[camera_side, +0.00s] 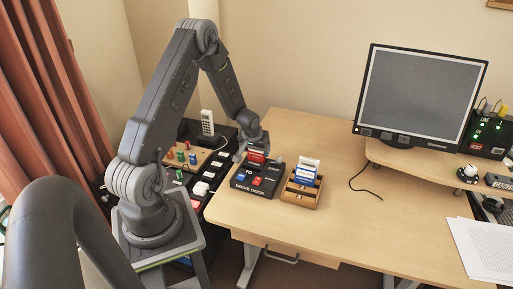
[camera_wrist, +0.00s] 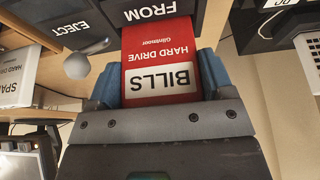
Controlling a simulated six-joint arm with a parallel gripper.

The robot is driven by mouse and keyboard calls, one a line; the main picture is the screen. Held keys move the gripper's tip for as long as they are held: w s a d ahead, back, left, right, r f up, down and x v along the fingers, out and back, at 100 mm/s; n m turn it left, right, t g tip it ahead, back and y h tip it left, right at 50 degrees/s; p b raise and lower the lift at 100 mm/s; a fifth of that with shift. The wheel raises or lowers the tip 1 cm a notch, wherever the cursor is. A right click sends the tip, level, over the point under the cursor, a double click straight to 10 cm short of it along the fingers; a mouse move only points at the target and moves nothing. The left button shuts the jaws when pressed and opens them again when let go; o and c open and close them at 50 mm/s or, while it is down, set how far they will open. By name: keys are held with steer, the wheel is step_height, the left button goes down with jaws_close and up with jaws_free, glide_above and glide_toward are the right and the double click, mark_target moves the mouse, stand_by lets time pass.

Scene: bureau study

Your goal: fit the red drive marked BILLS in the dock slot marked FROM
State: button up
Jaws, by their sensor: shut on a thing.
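The red drive marked BILLS (camera_wrist: 160,65) is between the blue pads of my gripper (camera_wrist: 158,80), which is shut on it. Its far end meets the dark dock (camera_wrist: 205,18) right at the FROM label. I cannot tell how deep it sits in the slot. In the side view my gripper (camera_side: 257,146) is above the back of the drive dock (camera_side: 241,187), with the red drive (camera_side: 256,157) below it, roughly upright. The dock front carries a TO label and blue and red parts. The slot mouth is hidden by the drive.
A wooden holder (camera_side: 300,197) with white-and-blue drives stands right of the dock. A drive marked SPA... (camera_wrist: 14,78) shows at left. A monitor (camera_side: 420,95) stands further right; the desk front is clear.

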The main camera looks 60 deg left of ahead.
steer(key=shift+f, duration=0.5)
steer(key=o, duration=1)
steer(key=shift+r, duration=3.55)
steer(key=shift+d, duration=0.1)
